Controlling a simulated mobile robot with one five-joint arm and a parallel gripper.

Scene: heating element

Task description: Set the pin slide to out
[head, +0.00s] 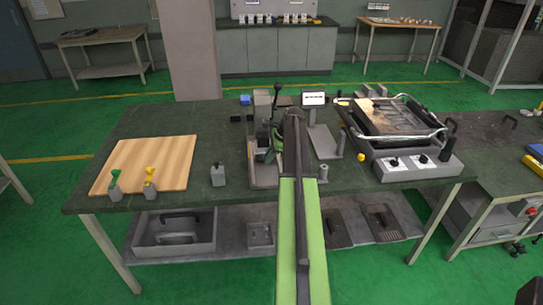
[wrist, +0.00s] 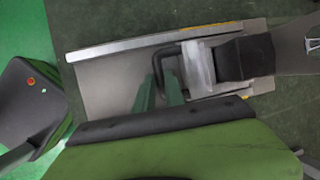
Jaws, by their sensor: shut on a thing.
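The pin slide is a light grey block (wrist: 198,68) with a black loop handle (wrist: 166,50), on a grey metal fixture (wrist: 105,85) in the wrist view. My gripper (wrist: 165,80) has its green fingers at the handle, shut on it. Part of the handle is hidden between the fingers. In the head view the fixture (head: 263,175) stands at the middle of the green-topped table (head: 222,125). My arm covers much of it there, and the slide cannot be made out.
A wooden board (head: 150,160) lies at the left with yellow and green-topped pieces near its front. A small grey block (head: 217,175) stands left of the fixture. A heater-like machine with knobs (head: 415,165) stands at the right. A dark part (wrist: 245,57) adjoins the slide.

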